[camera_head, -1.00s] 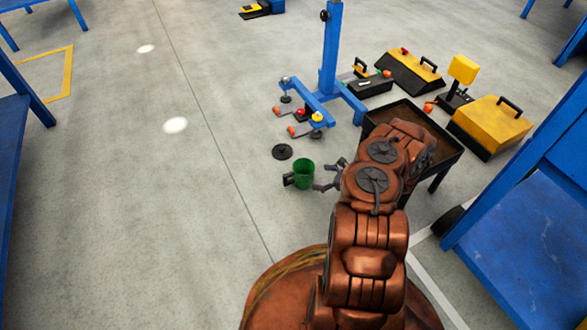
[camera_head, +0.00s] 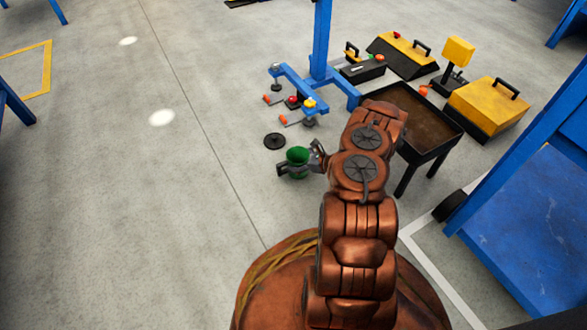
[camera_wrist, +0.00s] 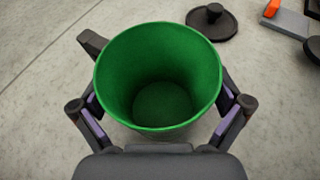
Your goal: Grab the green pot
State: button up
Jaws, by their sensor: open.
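The green pot (camera_head: 297,156) stands upright on the floor in the head view, with a dark handle on its left side. In the wrist view the pot (camera_wrist: 158,78) is open-topped and empty, with its handle (camera_wrist: 92,42) at the upper left. My gripper (camera_wrist: 160,108) is open, with one finger on each side of the pot. Whether the fingers touch its wall cannot be told, as the pot hides their tips. In the head view my gripper (camera_head: 300,168) is at the pot. A round black lid (camera_head: 275,141) with a knob lies on the floor behind it.
A blue stand (camera_head: 318,80) with orange-tipped legs is behind the pot. A black tray table (camera_head: 425,152) stands to the right, near my arm. Yellow and black boxes (camera_head: 487,108) lie beyond it.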

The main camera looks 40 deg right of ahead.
jog(key=shift+w, duration=0.1)
jog(key=shift+a, duration=0.1)
jog(key=c, duration=1.3)
